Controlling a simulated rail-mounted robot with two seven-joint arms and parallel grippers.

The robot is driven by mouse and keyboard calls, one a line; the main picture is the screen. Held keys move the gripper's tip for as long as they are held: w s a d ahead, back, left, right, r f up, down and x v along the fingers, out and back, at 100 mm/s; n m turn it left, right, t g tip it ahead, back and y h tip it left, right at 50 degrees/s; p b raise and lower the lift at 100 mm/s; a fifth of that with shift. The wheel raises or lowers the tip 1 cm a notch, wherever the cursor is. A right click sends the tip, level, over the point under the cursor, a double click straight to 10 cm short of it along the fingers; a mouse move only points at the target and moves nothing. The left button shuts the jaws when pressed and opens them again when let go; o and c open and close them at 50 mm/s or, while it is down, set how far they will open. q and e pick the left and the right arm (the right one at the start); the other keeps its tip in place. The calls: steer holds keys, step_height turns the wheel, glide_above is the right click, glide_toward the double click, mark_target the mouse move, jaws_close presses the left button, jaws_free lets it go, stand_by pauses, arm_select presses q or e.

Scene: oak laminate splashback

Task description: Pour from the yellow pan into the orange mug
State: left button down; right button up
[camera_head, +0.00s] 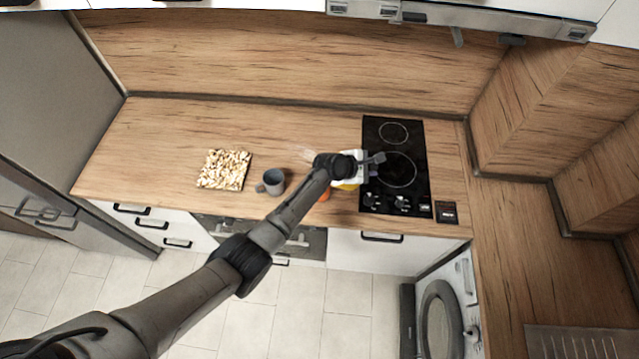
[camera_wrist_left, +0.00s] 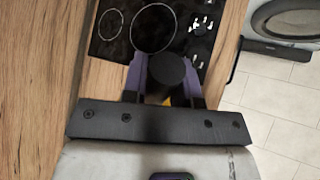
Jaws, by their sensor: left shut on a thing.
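My left gripper (camera_head: 370,167) is over the left edge of the hob. In the left wrist view its purple fingers (camera_wrist_left: 163,82) are shut on a dark round handle (camera_wrist_left: 166,73), with a bit of the yellow pan (camera_wrist_left: 167,102) showing below. In the head view only a small yellow part of the pan (camera_head: 346,186) shows under my wrist. A small part of the orange mug (camera_head: 325,195) shows beside my forearm, left of the pan. Most of the pan and mug is hidden by my arm. I cannot tell the pan's tilt.
A grey mug (camera_head: 273,181) stands on the counter left of my arm. A patterned square board (camera_head: 224,170) lies further left. The black hob (camera_head: 407,185) is at the right. A faint clear object (camera_head: 303,152) is behind my wrist. The back left counter is free.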

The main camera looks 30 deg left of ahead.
arm_select(q)
steer(key=shift+w+a+r, duration=0.1)
steer(key=shift+r, duration=0.1)
steer(key=shift+b, duration=0.3)
steer(key=shift+a, duration=0.15)
steer(key=shift+s+a+b, duration=0.1)
steer(key=shift+s+b, duration=0.15)
steer(key=shift+b, duration=0.05)
steer(key=shift+a+t+h+b, duration=0.2)
steer(key=shift+t+h+b, duration=0.1)
steer(key=shift+b, duration=0.05)
steer(key=shift+s+a+b, duration=0.2)
steer(key=shift+s+b, duration=0.05)
steer(key=shift+b, duration=0.25)
steer(key=shift+s+a+r+h+b, duration=0.1)
steer(key=shift+a+r+h+b, duration=0.15)
steer(key=shift+b, duration=0.2)
